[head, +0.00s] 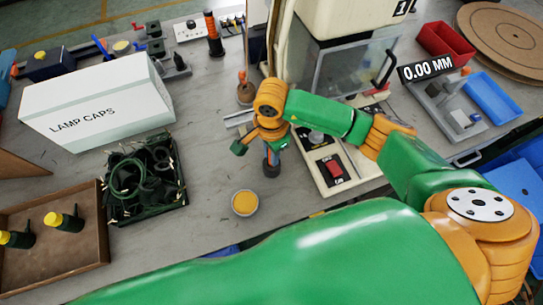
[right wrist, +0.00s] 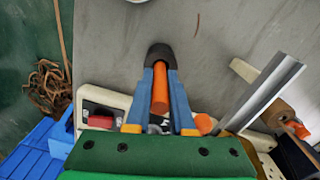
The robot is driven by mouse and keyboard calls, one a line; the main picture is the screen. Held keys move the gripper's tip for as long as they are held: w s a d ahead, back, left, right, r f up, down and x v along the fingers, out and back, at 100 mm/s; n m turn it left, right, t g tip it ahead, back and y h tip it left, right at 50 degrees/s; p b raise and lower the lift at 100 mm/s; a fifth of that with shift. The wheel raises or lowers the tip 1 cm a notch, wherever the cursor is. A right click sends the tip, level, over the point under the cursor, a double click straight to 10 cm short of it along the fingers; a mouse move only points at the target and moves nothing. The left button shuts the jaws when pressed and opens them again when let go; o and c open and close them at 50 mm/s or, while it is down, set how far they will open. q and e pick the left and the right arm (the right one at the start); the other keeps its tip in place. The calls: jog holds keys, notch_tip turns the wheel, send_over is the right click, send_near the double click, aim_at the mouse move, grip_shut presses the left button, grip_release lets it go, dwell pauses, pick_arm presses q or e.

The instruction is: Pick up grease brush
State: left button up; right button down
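The grease brush has an orange handle and a dark lower end. In the right wrist view, the handle (right wrist: 160,92) points toward the camera between the two blue fingers of my right gripper (right wrist: 161,78). The fingertips lie against both sides of the handle, just above the dark end. In the head view, my right gripper (head: 271,152) points down over the bench, and the brush's dark end (head: 271,170) shows below the fingers. Whether it touches the bench is hard to tell. My left gripper is in neither view.
A round pot with yellow contents (head: 245,203) stands in front of the gripper. A press-like machine (head: 345,75) is close behind and right. A black crate of dark parts (head: 145,182) and a LAMP CAPS box (head: 95,105) stand left. Bare bench lies between crate and pot.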

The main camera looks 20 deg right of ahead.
jog(key=shift+w+r, duration=0.1)
jog(key=shift+r, duration=0.25)
notch_tip(320, 180, up, 9)
jog(key=shift+r+b, duration=0.2)
jog(key=shift+b, duration=0.55)
jog(key=shift+d, duration=0.1)
